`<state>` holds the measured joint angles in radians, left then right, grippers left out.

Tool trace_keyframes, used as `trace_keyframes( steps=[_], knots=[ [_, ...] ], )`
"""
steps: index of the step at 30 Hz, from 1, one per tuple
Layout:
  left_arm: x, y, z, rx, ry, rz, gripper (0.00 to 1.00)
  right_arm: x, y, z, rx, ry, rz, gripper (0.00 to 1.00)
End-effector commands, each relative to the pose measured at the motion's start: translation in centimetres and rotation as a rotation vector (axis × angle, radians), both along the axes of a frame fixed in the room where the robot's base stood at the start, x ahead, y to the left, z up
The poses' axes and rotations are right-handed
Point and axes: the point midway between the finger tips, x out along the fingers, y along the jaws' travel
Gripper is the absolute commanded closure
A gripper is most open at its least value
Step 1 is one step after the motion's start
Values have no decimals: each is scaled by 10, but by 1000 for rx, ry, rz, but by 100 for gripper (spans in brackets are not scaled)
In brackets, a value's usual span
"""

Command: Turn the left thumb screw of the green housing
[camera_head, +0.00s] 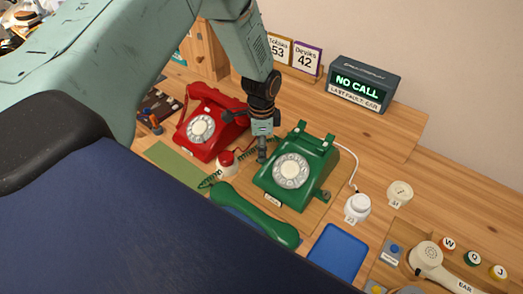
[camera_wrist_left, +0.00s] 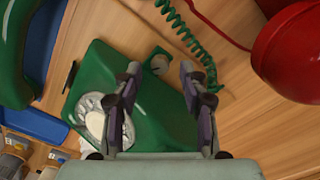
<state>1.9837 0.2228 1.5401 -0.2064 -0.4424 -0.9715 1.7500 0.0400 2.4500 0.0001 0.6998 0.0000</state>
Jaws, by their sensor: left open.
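The green housing (camera_head: 297,168) is a dial phone on a wooden board, its dial facing front. It also shows in the left wrist view (camera_wrist_left: 150,120). A round grey thumb screw (camera_wrist_left: 160,65) stands at its edge in the left wrist view, just beyond and between my open fingertips. My left gripper (camera_wrist_left: 159,75) has its two fingers apart with nothing held between them. In the head view my left gripper (camera_head: 263,155) points down at the left side of the housing and hides that side's screw. Another knob (camera_head: 325,196) shows at the housing's right side. My right gripper is not in view.
The red phone (camera_head: 206,122) stands left of the housing, close to my left arm. The green handset (camera_head: 254,216) lies in front, with a coiled green cord (camera_wrist_left: 190,35). A red-topped white jar (camera_head: 227,164) stands between the phones. A blue mat (camera_head: 338,252) lies at front right.

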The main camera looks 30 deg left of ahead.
Motion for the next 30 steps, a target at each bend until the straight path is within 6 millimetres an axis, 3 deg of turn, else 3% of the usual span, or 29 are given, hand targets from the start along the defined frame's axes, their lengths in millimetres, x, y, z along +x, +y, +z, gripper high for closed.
trace_keyframes(
  steps=[6, 12, 25, 30],
  knots=[
    [1, 0, 35, 0, -3, -1, 57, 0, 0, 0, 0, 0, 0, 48],
    [0, 0, 55, 0, -1, 0, 57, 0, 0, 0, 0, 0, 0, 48],
    [0, 1, 61, 1, -1, -1, 57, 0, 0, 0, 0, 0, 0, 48],
    [9, -1, 67, 3, -27, -6, 57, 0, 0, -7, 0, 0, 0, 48]
  ],
)
